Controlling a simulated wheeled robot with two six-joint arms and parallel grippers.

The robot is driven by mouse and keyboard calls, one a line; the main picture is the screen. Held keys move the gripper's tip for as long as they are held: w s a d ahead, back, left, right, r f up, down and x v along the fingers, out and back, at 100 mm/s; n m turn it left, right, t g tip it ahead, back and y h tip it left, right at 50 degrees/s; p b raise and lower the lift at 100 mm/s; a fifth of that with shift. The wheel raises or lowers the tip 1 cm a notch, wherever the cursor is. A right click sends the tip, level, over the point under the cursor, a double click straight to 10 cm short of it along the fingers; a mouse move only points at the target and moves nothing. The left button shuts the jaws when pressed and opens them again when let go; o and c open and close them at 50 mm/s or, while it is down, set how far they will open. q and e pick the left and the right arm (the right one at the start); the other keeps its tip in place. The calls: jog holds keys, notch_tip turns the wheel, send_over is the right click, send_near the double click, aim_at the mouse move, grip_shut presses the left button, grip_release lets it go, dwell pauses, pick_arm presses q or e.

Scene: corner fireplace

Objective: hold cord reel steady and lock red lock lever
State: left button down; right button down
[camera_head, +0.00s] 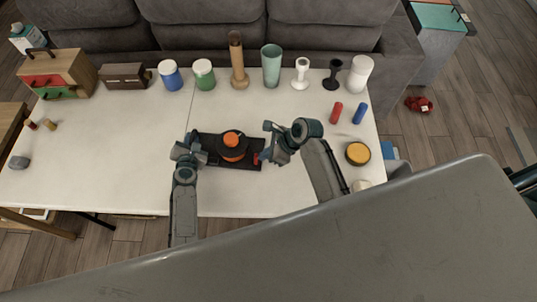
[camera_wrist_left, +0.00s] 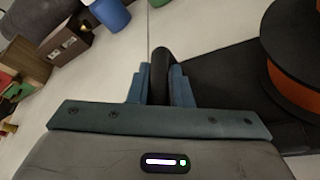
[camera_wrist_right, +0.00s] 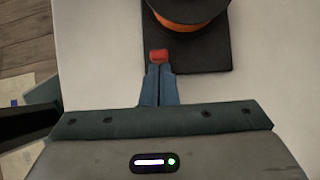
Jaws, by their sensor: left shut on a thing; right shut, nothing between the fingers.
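The cord reel, a black disc with an orange drum (camera_head: 232,145), sits on a dark base plate (camera_head: 209,140) on the white table. My left gripper (camera_head: 190,143) is shut on a black upright handle (camera_wrist_left: 160,62) at the left end of the base. The reel's rim (camera_wrist_left: 296,30) shows right of it in the left wrist view. The red lock lever (camera_wrist_right: 159,55) is a small red block at the base's edge; it shows small in the head view (camera_head: 257,159). My right gripper (camera_wrist_right: 160,72) is shut and empty, its tips at the lever, apparently touching it.
Jars, a wooden mill (camera_head: 237,62), a green cup (camera_head: 271,66) and candlesticks line the table's back. A yellow-topped round tin (camera_head: 357,153) stands right of my right arm. Red (camera_head: 336,112) and blue (camera_head: 359,113) cylinders stand behind it.

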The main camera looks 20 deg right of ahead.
jog(key=shift+w+a+r, duration=0.15)
jog(key=shift+a, duration=0.2)
jog(key=shift+r, duration=0.8)
notch_tip(320, 180, up, 11)
jog(key=s+d, duration=0.1)
jog(key=d, duration=0.1)
jog(key=shift+r, duration=0.2)
jog(key=shift+d, duration=0.1)
pick_arm(q)
jog(key=c, duration=1.2)
grip_release()
jog(key=shift+c, duration=0.2)
